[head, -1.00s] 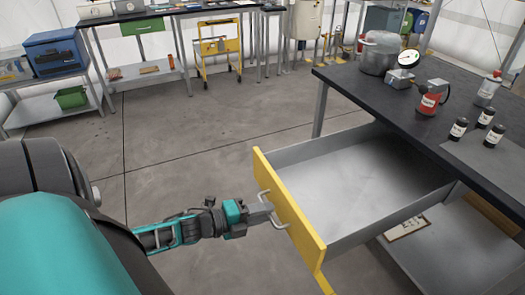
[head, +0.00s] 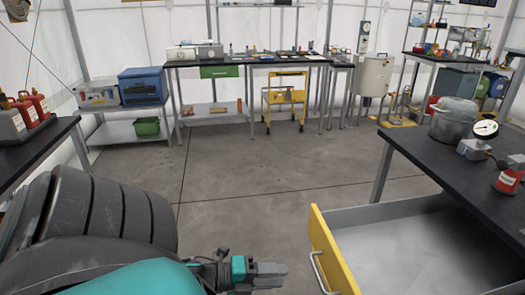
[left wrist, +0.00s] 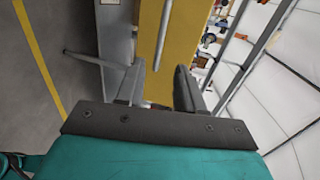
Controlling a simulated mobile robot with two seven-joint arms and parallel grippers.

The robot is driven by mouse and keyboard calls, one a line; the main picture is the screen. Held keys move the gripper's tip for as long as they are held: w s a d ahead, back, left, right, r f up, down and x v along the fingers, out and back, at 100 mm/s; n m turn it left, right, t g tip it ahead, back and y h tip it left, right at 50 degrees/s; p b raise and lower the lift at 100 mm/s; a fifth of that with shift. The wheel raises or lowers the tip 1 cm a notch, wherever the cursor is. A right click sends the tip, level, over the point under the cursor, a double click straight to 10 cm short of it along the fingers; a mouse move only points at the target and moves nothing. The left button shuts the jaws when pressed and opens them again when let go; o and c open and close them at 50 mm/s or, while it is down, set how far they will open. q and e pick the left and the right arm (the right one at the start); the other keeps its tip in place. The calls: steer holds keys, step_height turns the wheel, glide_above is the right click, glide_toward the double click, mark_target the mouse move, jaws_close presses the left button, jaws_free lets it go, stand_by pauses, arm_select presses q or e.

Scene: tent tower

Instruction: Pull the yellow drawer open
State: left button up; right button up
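The yellow-fronted drawer (head: 332,252) stands pulled out from under the dark-topped bench at the right in the head view. Its grey inside looks empty where I can see it; its right part is cut off by the picture edge. Its metal handle (head: 318,272) is on the front face. My left gripper (head: 284,272) is left of the handle, with a gap between them. In the left wrist view the two fingers (left wrist: 159,88) are spread apart, with the yellow front (left wrist: 170,25) and the handle bar (left wrist: 163,45) beyond them. My right gripper is out of view.
The bench (head: 424,146) carries a metal pot (head: 454,122), a gauge (head: 484,130) and a red-labelled bottle (head: 509,182). Another dark bench (head: 40,150) with red bottles stands at the left. The concrete floor (head: 240,190) between is clear.

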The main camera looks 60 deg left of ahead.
arm_select(q)
steer(key=shift+v, duration=1.5)
